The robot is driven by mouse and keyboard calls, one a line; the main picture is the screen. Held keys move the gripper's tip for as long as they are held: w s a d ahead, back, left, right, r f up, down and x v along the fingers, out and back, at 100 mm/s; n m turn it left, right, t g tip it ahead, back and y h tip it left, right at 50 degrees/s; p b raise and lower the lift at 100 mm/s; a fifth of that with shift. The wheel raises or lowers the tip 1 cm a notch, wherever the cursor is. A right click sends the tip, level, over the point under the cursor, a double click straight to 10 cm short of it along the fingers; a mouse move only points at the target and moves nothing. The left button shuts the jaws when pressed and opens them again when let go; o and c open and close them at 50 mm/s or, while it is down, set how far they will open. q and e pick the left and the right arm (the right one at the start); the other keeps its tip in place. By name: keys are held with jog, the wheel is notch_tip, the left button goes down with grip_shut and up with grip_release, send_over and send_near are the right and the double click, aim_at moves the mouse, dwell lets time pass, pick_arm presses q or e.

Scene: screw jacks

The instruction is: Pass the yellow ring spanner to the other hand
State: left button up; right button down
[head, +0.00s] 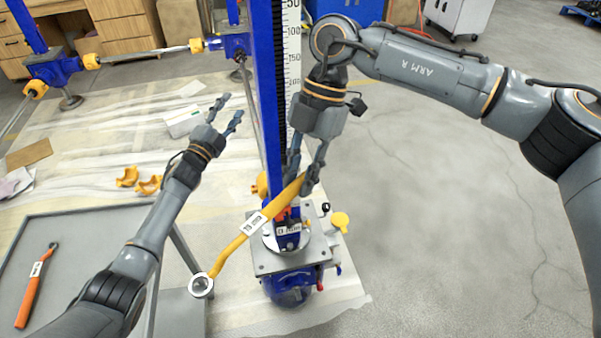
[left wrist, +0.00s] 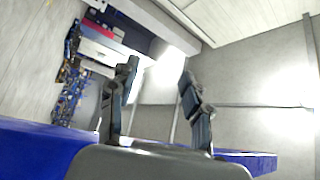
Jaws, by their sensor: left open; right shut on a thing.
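The yellow ring spanner (head: 237,241) hangs tilted in front of the blue jack, its ring end (head: 201,285) low on the left and its other end up at the right. My right gripper (head: 304,181) is shut on its upper end. A white label sits midway on the handle. My left gripper (head: 226,112) is open and empty, above and left of the spanner and apart from it. In the left wrist view the left gripper's two fingers (left wrist: 158,85) are spread with nothing between them, and the spanner does not show.
The blue screw jack (head: 290,285) with its tall column (head: 266,90) and scale stands at the centre. A grey trolley (head: 75,225) at lower left holds an orange spanner (head: 31,290). Yellow parts (head: 139,180) and a white box (head: 184,121) lie on the floor sheet. The floor at right is clear.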

pick_arm(q)
jog(key=s+f+n+g+y, duration=0.15)
jog(key=s+f, duration=0.25)
jog(key=f, duration=0.7)
jog(key=s+f+g+y, duration=0.2)
jog(key=s+f+g, duration=0.1)
jog(key=f, duration=0.8)
jog(key=s+f+n+g+y, duration=0.25)
jog(key=s+f+g, duration=0.25)
jog(key=s+f, duration=1.4)
jog(key=s+f+n+g, duration=0.3)
jog(key=s+f, duration=0.3)
jog(key=s, duration=0.8)
jog(key=s+f+n+g, duration=0.3)
jog(key=s+f+n, duration=0.2)
jog(key=s, duration=0.9)
jog(key=s+f+n+g+y, duration=0.1)
jog(key=s+f+n+g, duration=0.2)
jog(key=s+f, duration=0.5)
jog(key=s, duration=0.6)
jog(key=shift+s+a+f+n, duration=0.2)
jog(key=shift+a+f+n, duration=0.1)
jog(key=shift+f+n, duration=0.1)
